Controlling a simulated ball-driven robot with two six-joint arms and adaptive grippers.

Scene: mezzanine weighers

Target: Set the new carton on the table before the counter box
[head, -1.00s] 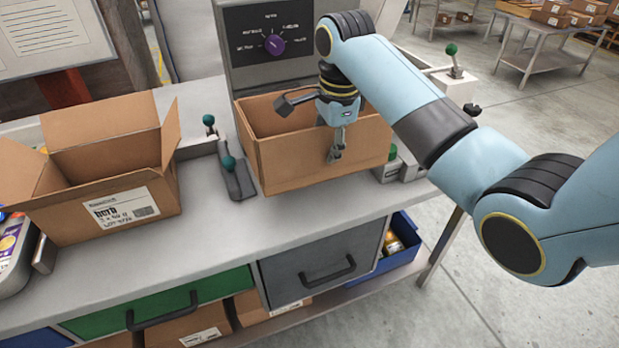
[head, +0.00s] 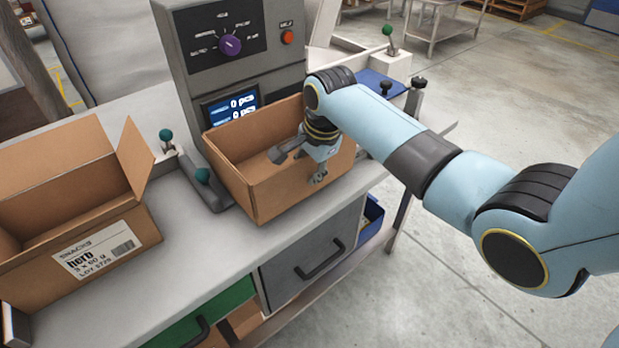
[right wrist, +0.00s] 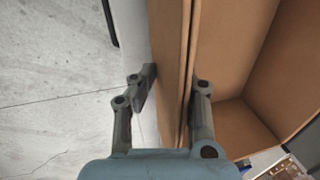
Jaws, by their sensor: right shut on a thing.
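The new carton (head: 250,190) is an open-topped, plain brown cardboard box, empty where I can see inside. It is at the table (head: 190,265), in front of the grey counter box (head: 250,75) with a purple dial and a display reading 0 pcs. My right gripper (head: 318,178) is shut on the carton's near wall. In the right wrist view, the fingers (right wrist: 173,82) straddle the carton wall (right wrist: 172,40), one inside and one outside. Whether the carton's bottom touches the table is not clear. My left gripper is not in view.
An open carton labelled "herb" (head: 75,220) stands to the left. A lever with green knobs (head: 203,182) lies between the two cartons. Drawers (head: 305,255) are below the table's front edge. Floor (head: 450,290) is clear at the lower right.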

